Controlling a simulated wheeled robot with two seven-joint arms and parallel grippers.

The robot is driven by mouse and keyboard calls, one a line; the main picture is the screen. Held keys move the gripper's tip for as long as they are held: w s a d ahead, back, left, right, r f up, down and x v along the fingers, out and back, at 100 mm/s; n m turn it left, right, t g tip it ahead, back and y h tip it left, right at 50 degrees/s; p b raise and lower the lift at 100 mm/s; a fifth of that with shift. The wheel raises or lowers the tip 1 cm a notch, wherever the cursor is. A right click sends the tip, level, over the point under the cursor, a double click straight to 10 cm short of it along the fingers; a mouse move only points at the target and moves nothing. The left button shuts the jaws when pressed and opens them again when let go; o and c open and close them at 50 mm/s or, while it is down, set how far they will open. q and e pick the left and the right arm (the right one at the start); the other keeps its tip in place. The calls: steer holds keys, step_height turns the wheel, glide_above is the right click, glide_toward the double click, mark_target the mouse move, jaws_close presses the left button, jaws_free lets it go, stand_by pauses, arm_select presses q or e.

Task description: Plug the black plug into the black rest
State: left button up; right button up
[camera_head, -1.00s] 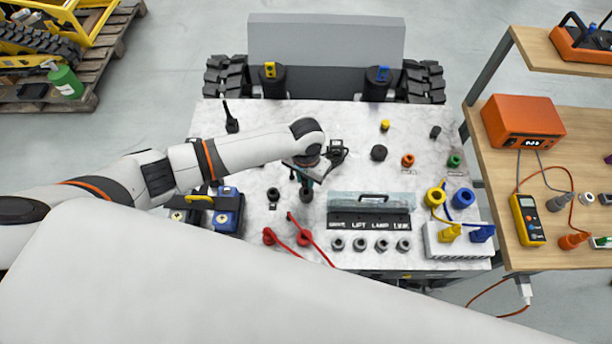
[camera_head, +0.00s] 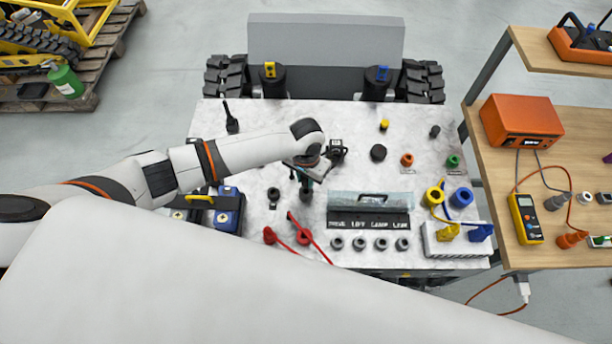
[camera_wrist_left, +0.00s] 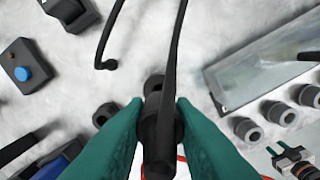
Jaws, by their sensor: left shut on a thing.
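My left gripper (camera_head: 306,176) is over the white worktop, left of its middle. In the left wrist view its teal fingers (camera_wrist_left: 158,125) are shut on the black plug (camera_wrist_left: 160,135), whose black cable runs up the picture. Just beyond the plug's end a dark round fitting (camera_wrist_left: 154,84) shows, partly hidden by plug and cable; it looks like the black rest, with the plug in line with it. I cannot tell whether the plug is in it or just above. In the head view a black piece (camera_head: 306,192) shows below the fingers. My right gripper is not in view.
A small black ring socket (camera_head: 273,194) stands to the left. Red leads (camera_head: 302,236) lie in front. A clear-lidded box (camera_head: 371,200) and grey sockets (camera_head: 381,243) are to the right, blue-black blocks (camera_head: 228,210) to the left. A black round cap (camera_head: 378,152) stands further back.

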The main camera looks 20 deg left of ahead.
mark_target(306, 186)
arm_select(q)
steer(key=shift+f+b, duration=1.2)
steer(key=shift+f, duration=1.1)
steer(key=o, duration=1)
steer(key=shift+o, duration=0.2)
step_height(306, 186, up, 12)
steer(key=shift+r+b, duration=0.1)
steer(key=shift+b, duration=0.55)
steer(key=shift+s, duration=0.1)
